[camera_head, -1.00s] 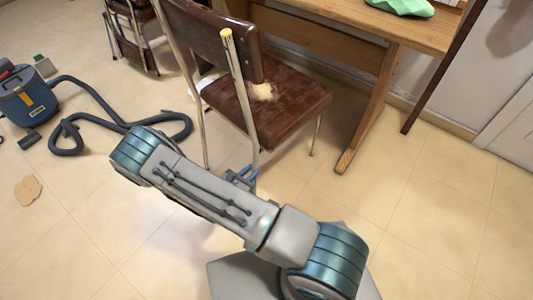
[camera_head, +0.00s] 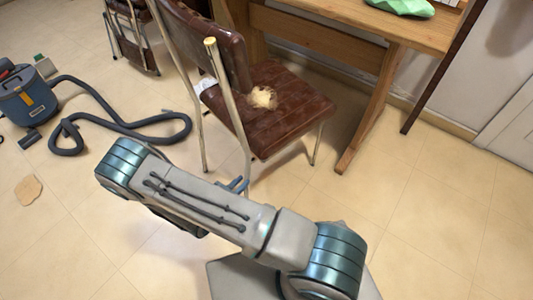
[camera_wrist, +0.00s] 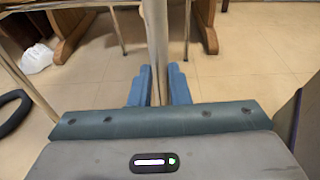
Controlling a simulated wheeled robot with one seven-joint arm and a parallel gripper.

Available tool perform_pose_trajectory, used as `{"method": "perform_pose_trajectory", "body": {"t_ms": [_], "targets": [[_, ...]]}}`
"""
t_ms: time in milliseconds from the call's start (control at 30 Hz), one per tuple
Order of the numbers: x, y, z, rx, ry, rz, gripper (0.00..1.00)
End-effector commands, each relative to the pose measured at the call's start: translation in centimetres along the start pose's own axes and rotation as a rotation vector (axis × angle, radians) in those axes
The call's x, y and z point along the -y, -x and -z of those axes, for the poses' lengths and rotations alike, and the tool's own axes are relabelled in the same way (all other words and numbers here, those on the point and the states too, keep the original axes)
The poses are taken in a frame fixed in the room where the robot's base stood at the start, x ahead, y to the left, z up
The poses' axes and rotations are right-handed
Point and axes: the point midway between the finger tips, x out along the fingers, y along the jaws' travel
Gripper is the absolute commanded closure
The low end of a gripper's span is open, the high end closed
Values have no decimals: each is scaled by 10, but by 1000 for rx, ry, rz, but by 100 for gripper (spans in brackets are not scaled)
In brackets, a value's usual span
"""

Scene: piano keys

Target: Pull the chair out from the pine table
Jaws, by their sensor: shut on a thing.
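The chair (camera_head: 285,112) has a brown padded seat and back with torn patches and pale metal legs. It stands in front of the pine table (camera_head: 340,22), angled, with its seat near the table's leg. My gripper (camera_head: 238,185) is low at the chair's near leg, partly hidden behind my arm in the head view. In the wrist view, the blue fingers of my gripper (camera_wrist: 158,86) are shut on the upright metal chair leg (camera_wrist: 157,45) between them.
A second brown chair (camera_head: 132,35) stands at the back left. A blue vacuum cleaner (camera_head: 28,98) and its dark hose (camera_head: 125,122) lie on the floor at left. A green item (camera_head: 402,6) is on the table. The floor at front and right is clear.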

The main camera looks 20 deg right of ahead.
Motion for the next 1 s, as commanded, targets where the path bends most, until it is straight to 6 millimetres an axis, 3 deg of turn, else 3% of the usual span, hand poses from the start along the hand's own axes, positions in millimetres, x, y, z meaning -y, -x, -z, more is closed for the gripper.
{"method": "perform_pose_trajectory", "body": {"t_ms": [267, 1000], "targets": [[0, 6, 2, -2, -1, 3, 100], [-1, 54, 14, 1, -1, 1, 100]]}}
